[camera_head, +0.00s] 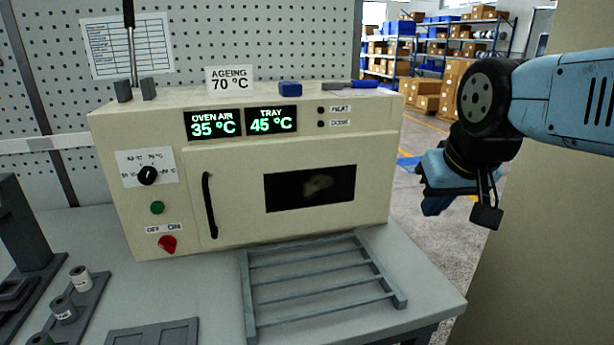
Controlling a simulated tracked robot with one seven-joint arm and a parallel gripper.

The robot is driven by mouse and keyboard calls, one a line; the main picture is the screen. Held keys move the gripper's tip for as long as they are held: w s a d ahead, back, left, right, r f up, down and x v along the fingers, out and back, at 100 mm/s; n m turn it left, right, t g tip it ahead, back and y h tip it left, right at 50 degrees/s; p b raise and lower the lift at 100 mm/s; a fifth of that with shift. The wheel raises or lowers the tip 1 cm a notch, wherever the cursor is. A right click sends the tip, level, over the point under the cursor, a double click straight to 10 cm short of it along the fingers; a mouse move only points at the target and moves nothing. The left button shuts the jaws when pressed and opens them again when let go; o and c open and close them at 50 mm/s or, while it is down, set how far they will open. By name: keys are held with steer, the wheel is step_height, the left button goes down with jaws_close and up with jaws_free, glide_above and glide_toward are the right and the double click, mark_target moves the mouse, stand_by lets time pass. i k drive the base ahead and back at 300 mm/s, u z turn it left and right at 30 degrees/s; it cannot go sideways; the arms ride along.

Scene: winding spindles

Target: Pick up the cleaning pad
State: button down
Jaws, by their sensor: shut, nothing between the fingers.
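A small dark blue block (290,88), which looks like the cleaning pad, lies on top of the cream oven (240,150), just right of the "AGEING 70 °C" sign. My gripper (433,203) hangs in the air to the right of the oven, past the bench's right edge. It is shut and empty, well apart from the blue block and lower in the picture. Its fingertips are small and partly hidden by the blue gripper body.
The oven door is closed, with a black handle (209,205). A grey slatted rack (318,282) lies on the bench before it. Small spools (62,309) stand at the left. A grey object (323,88) and a blue-tipped item (364,84) lie on the oven top.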

mark_target(285, 88)
steer(key=z, duration=0.7)
steer(key=k, duration=0.85)
steer(key=u, duration=0.7)
steer(key=i, duration=1)
